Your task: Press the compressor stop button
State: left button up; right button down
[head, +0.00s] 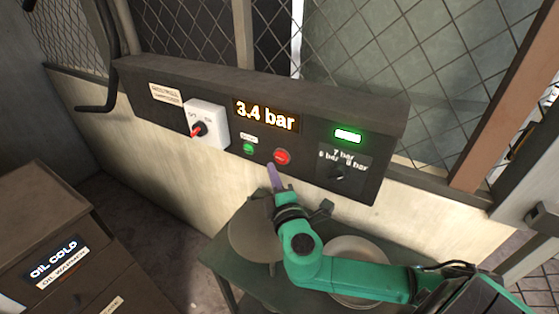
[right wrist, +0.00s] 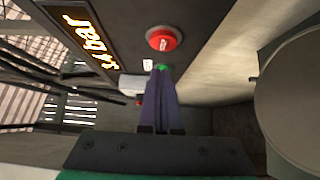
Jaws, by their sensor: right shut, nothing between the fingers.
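The red stop button (head: 282,157) is on the front of a dark control panel (head: 222,146), under the lit "3.4 bar" display (head: 267,115). A green button (head: 248,148) sits to its left. My right gripper (head: 272,172) is shut and empty, its purple fingers pointing up at the panel just below and left of the red button. In the right wrist view the red button (right wrist: 165,38) lies beyond the fingertips (right wrist: 161,68) with a visible gap in the picture. The green button (right wrist: 161,67) shows partly behind the fingertips. My left gripper is not in view.
A white switch box (head: 206,123) with a red handle and a black pressure knob (head: 339,172) flank the buttons. A green lamp (head: 348,136) is lit. Below stands a table (head: 222,250) with round bowls, one at the right (head: 357,262). A brown cabinet (head: 45,235) is at left.

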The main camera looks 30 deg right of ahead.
aim_at(280, 157)
jog(key=d, duration=0.1)
jog(key=w+d, duration=0.1)
jog(key=shift+w+d+p, duration=0.15)
jog(key=shift+d+p, duration=0.2)
jog(key=shift+d, duration=0.05)
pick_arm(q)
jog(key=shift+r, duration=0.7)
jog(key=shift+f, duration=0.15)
pick_arm(e)
jog(key=shift+w, duration=0.1)
jog(key=shift+w+d+f+b, duration=0.15)
jog(key=shift+w+d+b, duration=0.05)
jog(key=shift+d+b, duration=0.2)
jog(key=shift+d, duration=0.25)
jog(key=shift+a+r, duration=0.2)
jog(key=shift+r, duration=0.2)
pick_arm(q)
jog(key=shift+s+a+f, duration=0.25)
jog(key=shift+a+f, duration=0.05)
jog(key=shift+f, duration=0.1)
pick_arm(e)
jog(key=shift+d, duration=0.1)
